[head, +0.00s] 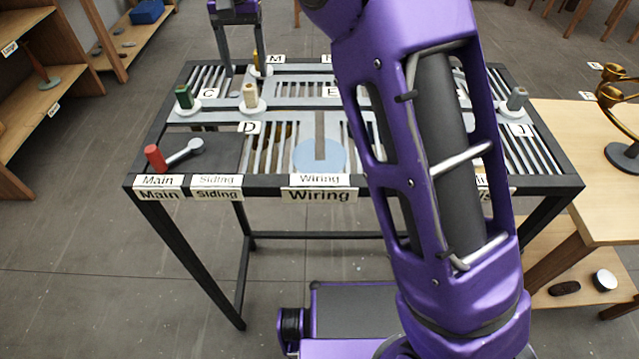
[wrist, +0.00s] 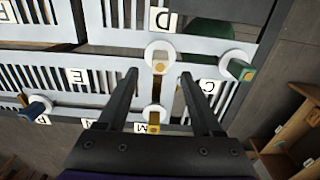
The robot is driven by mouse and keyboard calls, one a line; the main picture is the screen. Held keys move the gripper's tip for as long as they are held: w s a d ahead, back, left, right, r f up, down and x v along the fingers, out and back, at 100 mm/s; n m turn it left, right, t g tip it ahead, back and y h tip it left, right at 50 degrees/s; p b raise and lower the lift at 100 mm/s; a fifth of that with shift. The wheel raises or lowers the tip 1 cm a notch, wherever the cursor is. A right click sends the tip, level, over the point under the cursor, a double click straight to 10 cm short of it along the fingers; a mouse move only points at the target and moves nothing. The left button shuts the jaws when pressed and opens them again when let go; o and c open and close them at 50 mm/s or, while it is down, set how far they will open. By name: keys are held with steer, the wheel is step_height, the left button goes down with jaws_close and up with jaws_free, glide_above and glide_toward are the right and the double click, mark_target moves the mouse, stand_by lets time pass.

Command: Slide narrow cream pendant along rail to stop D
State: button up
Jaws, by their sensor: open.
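The narrow cream pendant (head: 250,95) stands upright on a white round base on the pale rail, just behind the D label (head: 249,128). In the wrist view the cream pendant (wrist: 159,67) is beside the D label (wrist: 163,20), its base slightly beyond my fingertips. My gripper (head: 242,73) is open and empty, behind the cream pendant in the head view. In the wrist view my gripper (wrist: 158,74) has one finger on each side of the line to the pendant. I cannot tell the fingertip height. Stop D's exact mark is not clear.
A yellow pendant (wrist: 154,118) by label M lies between my fingers' lines. A green pendant (head: 184,97) stands at C and a blue one (wrist: 38,110) near P. A grey-green pendant (head: 516,98) is by J. A red-handled lever (head: 155,157) is at front left. My arm hides the table's centre right.

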step_height(320, 180, up, 10)
steer(key=shift+r, duration=0.25)
